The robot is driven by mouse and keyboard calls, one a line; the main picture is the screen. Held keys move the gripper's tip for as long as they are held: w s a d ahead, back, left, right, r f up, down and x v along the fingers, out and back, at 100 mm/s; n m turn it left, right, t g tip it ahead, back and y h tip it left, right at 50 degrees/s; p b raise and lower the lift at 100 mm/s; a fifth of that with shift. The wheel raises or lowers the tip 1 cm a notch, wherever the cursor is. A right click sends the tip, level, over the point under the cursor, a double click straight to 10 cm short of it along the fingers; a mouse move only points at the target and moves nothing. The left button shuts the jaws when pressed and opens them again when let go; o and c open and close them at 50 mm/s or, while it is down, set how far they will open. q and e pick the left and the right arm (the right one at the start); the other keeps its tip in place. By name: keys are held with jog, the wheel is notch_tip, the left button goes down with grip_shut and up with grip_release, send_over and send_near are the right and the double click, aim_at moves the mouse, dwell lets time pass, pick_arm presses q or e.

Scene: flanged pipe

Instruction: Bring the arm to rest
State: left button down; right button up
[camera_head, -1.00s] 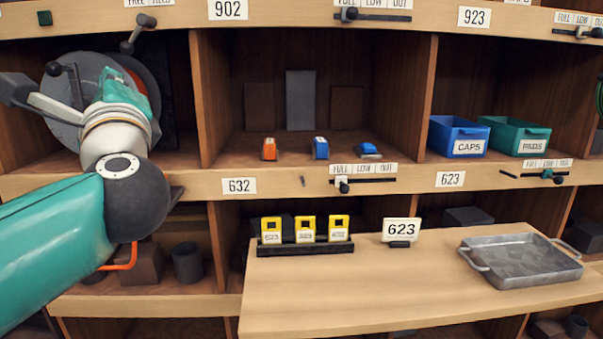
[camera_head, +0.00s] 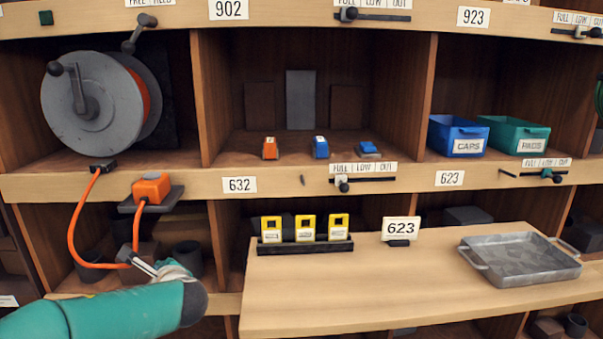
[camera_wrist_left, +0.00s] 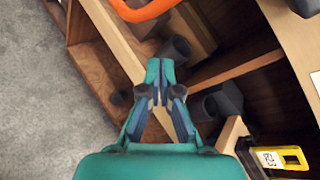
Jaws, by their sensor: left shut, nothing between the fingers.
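My left arm comes in from the lower left in the head view. Its left gripper (camera_head: 133,259) is in front of the lower left compartment, close to an orange cable (camera_head: 71,230) in the picture. In the left wrist view the left gripper (camera_wrist_left: 160,70) has its fingertips together with nothing between them. An orange curve of the cable (camera_wrist_left: 142,10) lies beyond the fingertips there, apart from them. My right gripper is not in view.
The cable hangs between a grey reel (camera_head: 95,105) and an orange plug-like block (camera_head: 151,187) on a small ledge. A wooden counter (camera_head: 350,300) at right carries yellow tags (camera_head: 305,228), a 623 sign (camera_head: 401,229) and a metal tray (camera_head: 522,262).

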pick_arm(q)
jog(key=s+d+f+n+g+h, duration=0.1)
jog(key=s+f+g, duration=0.2)
jog(key=f, duration=0.7)
jog(key=s+f+g+h, duration=0.2)
jog(key=s+f, duration=0.2)
jog(key=f, duration=0.6)
jog(key=s+d+f+n+g+h, duration=0.2)
jog(key=s+f+g, duration=0.1)
jog(key=s+f, duration=0.35)
jog(key=s+d+f+n+g+h, duration=0.1)
jog(key=s+d+f+g, duration=0.15)
jog(key=s+f, duration=0.4)
jog(key=s+d+f+n+g+h, duration=0.1)
jog(key=s+d+f+n+h, duration=0.3)
jog(key=s+d+n, duration=0.4)
jog(key=s+d+f+n+g+h, duration=0.1)
jog(key=s+d+f+n+h, duration=0.2)
jog(key=s+d+f+n, duration=0.5)
jog(key=w+a+r+n+t+p, duration=0.1)
jog(key=r+p, duration=0.8)
jog(key=r, duration=0.2)
jog(key=a+r+n+t+p, duration=0.1)
jog(key=a+r+n+p, duration=0.1)
jog(key=r+p, duration=0.8)
jog(key=shift+w+a+r+n+y, duration=0.3)
jog(key=shift+w+r, duration=0.1)
jog(key=shift+r, duration=0.1)
